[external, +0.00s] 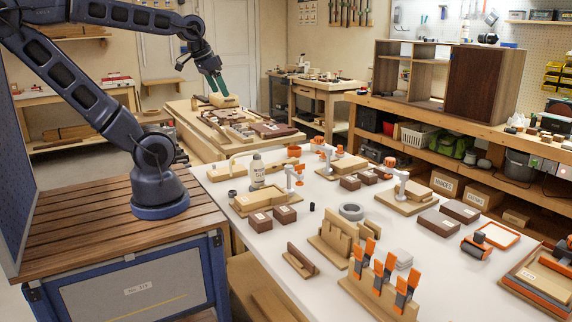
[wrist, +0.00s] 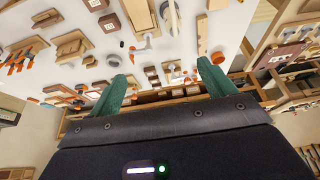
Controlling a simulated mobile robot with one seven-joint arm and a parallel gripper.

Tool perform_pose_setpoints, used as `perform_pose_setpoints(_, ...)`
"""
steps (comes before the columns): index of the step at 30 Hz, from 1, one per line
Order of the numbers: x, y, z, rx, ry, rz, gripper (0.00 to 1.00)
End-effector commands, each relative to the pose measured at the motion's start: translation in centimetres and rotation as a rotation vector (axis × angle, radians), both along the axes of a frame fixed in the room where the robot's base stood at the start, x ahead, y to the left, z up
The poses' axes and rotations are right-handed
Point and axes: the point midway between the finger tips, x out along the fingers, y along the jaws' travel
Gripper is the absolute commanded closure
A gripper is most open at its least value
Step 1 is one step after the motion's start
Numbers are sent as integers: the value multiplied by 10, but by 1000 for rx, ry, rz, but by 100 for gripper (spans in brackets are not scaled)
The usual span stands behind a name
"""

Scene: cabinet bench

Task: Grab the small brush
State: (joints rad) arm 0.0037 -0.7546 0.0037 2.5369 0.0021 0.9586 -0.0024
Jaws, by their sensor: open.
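My gripper (external: 217,84) has two green fingers and is raised above the far wooden bench, beyond the white table's back left end. In the wrist view my gripper (wrist: 162,70) shows its fingers wide apart with nothing between them. I cannot surely pick out a small brush. Several upright orange and dark grey tools (external: 383,269) stand in a wooden holder at the front of the white table; they are too small to identify. A light wooden piece (external: 232,164) lies at the table's back left, also too small to identify.
The far bench (external: 205,128) holds more wooden pieces. A wooden cabinet (external: 487,82) stands on the right bench. Clear patches remain between objects.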

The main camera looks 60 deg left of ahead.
Motion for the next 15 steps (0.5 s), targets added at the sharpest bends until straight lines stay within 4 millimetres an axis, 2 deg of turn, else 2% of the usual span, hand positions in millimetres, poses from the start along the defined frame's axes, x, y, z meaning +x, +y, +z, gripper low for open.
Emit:
perform_pose_setpoints(1, 0, 0, 0, 0, 0, 0, 28)
perform_pose_setpoints(4, 0, 0, 0, 0, 0, 0, 47)
perform_pose_setpoints(15, 5, 0, 3, -7, 5, 12, 48)
